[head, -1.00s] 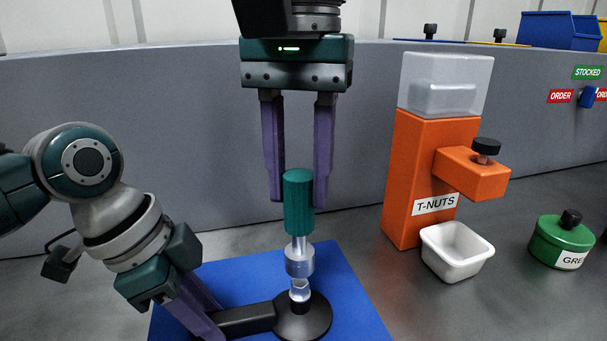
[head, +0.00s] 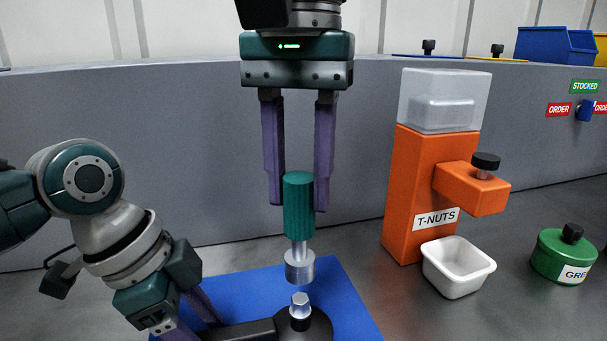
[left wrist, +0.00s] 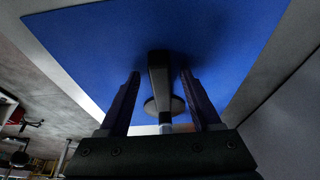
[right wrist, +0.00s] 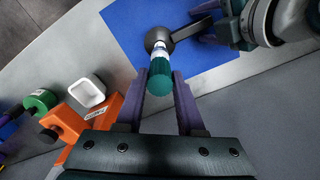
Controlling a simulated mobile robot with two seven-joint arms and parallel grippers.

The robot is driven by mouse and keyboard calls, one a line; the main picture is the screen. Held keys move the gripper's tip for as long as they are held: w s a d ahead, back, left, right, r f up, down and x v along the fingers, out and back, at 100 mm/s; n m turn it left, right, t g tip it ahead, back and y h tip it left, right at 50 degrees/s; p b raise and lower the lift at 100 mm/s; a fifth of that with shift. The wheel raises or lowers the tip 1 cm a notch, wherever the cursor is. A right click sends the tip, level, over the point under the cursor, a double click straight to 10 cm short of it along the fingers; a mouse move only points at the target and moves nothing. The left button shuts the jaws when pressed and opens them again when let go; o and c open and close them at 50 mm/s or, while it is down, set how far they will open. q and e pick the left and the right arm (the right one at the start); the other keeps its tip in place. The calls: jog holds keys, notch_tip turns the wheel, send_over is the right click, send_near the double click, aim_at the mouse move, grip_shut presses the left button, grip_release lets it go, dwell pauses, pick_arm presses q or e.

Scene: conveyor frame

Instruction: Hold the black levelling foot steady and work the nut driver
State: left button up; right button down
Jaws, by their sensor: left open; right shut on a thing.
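The nut driver (head: 298,205) has a green ribbed handle and a silver socket, and hangs upright with its socket pointing down. My right gripper (head: 298,207) is shut on its handle; this also shows in the right wrist view (right wrist: 160,82). The black levelling foot (head: 312,325) stands on the blue mat with a silver hex piece (head: 300,303) on top. A small gap separates the socket from that piece. My left gripper (left wrist: 160,76) is open, its fingers on either side of the foot's black bar (left wrist: 158,72), apart from it.
An orange T-nuts dispenser (head: 412,190) stands at the right, with a white tray (head: 458,270) before it. A green container (head: 562,258) is farther right. The blue mat (head: 345,300) lies under the foot. A grey wall panel (head: 180,150) runs behind.

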pick_arm(q)
jog(key=v, duration=1.2)
